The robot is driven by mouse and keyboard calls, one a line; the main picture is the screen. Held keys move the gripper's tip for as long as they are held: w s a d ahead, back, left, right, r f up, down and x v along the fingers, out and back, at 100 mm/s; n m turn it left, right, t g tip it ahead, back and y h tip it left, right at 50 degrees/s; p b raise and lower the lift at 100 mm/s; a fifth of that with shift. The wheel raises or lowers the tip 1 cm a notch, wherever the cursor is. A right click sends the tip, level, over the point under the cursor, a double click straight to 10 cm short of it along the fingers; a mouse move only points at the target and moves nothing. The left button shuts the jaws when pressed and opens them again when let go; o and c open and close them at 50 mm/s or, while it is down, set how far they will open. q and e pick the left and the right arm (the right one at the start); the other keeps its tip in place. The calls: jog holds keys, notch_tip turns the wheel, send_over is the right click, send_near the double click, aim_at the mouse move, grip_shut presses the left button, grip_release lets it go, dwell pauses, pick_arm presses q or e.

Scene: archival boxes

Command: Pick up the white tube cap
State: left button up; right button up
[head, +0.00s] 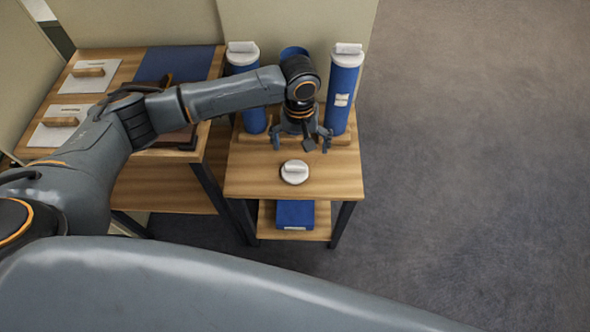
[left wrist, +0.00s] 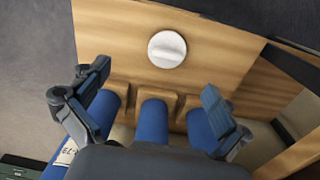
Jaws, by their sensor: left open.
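The white tube cap (head: 294,172) is a round disc with a raised bar handle. It lies flat on the small wooden table (head: 340,182), near its front. In the left wrist view the cap (left wrist: 167,49) lies beyond the fingertips, apart from them. My left gripper (head: 301,145) is open and empty, just behind the cap in the head view; its spread fingers also show in the left wrist view (left wrist: 155,98). My right gripper does not show.
Two blue tubes with white caps stand upright left (head: 247,85) and right (head: 342,92) of my gripper. An uncapped blue tube (head: 294,52) stands between them, partly hidden. A blue box (head: 295,214) sits on the lower shelf. Another table at left holds white boards (head: 90,74).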

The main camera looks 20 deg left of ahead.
aim_at(294, 167)
pick_arm(q)
jog(key=shift+n, duration=0.5)
jog(key=f, duration=0.4)
jog(key=w+a+f, duration=0.1)
jog(key=f, duration=0.3)
jog(key=a+f+b, duration=0.1)
jog(key=f, duration=0.4)
jog(key=shift+w, duration=0.15)
jog(key=shift+r, duration=0.1)
jog(key=c, duration=1.4)
jog(key=shift+c, duration=0.3)
